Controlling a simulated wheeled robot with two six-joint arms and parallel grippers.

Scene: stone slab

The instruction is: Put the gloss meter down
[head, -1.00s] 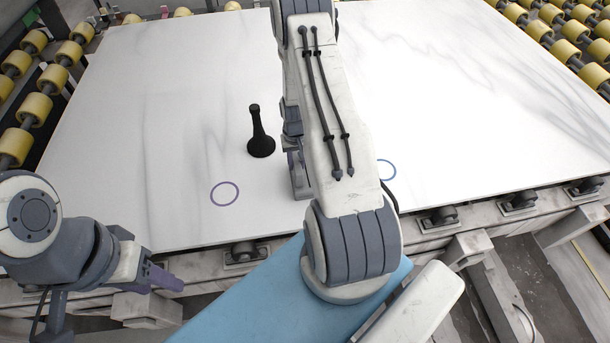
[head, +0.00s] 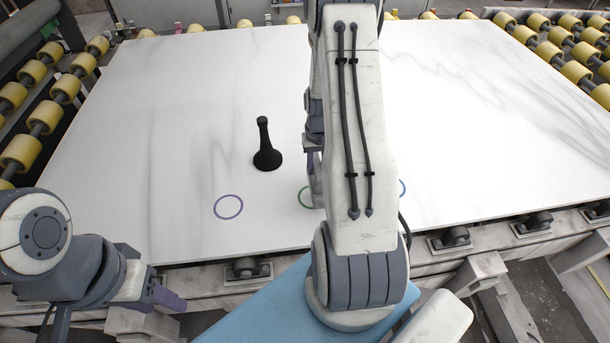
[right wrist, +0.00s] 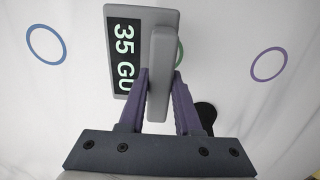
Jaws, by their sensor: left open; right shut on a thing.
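The gloss meter (right wrist: 128,60) is a grey block with a dark display reading "35 GU", cut off by its handle. My right gripper (right wrist: 160,84) is shut on the upright grey handle (right wrist: 160,60). Behind the meter in the right wrist view, part of a green ring (right wrist: 180,53) shows on the white slab (head: 130,110). I cannot tell whether the meter touches the slab. In the head view my right arm mostly hides the gripper and meter; the green ring (head: 304,198) shows partly beside them. My left gripper (head: 172,296) is open and empty at the slab's front left.
A black flared post (head: 267,150) stands on the slab, left of my right arm. A purple ring (head: 228,207) is at front left; a blue ring (head: 402,188) is partly hidden right of the arm. Yellow rollers (head: 45,113) flank the slab. Its right side is clear.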

